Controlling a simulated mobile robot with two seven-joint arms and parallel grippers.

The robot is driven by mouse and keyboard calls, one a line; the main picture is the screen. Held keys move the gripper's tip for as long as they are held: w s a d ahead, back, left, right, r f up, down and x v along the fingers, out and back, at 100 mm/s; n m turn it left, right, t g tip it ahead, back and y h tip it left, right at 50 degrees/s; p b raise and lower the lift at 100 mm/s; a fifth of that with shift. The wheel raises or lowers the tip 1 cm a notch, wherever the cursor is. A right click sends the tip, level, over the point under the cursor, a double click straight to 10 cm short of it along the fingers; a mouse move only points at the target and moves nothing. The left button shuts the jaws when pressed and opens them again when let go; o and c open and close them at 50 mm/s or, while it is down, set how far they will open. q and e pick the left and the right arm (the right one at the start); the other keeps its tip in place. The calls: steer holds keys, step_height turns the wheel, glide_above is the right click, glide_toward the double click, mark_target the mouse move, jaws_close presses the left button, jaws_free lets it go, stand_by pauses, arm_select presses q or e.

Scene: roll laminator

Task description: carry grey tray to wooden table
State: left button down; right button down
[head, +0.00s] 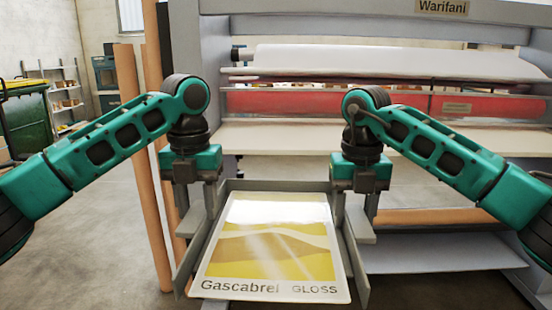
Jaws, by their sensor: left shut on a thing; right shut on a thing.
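The grey tray (189,262) is held up in front of me in the head view. A glossy printed sheet (270,255) in yellow, white and brown, reading "Gascabrel GLOSS", lies in it. My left gripper (196,205) is shut on the tray's left side. My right gripper (355,210) is shut on its right side. The exact finger contact is partly hidden by the grippers. The tray looks roughly level. No wooden table can be made out in this view.
The large grey roll laminator (420,135), labelled "Warifani", stands close ahead and to the right. Brown cardboard tubes (140,165) stand upright to its left. A green bin (25,120) and shelving (65,95) are further back left. Open concrete floor (90,230) shows at lower left.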

arm_select(q)
steer(key=shift+s+r, duration=0.1)
steer(key=shift+r, duration=0.45)
arm_select(e)
steer(key=shift+s+d+r, duration=0.1)
steer(key=shift+s+r, duration=0.05)
steer(key=shift+r, duration=0.4)
arm_select(q)
steer(key=shift+s+r, duration=0.25)
steer(key=shift+s, duration=0.15)
arm_select(e)
steer(key=shift+s+d+r, duration=0.1)
steer(key=shift+s+r, duration=0.1)
steer(key=shift+s, duration=0.2)
arm_select(q)
steer(key=shift+w+f, duration=0.15)
arm_select(e)
steer(key=shift+w+f, duration=0.15)
arm_select(q)
steer(key=shift+f, duration=0.1)
arm_select(e)
steer(key=shift+f, duration=0.1)
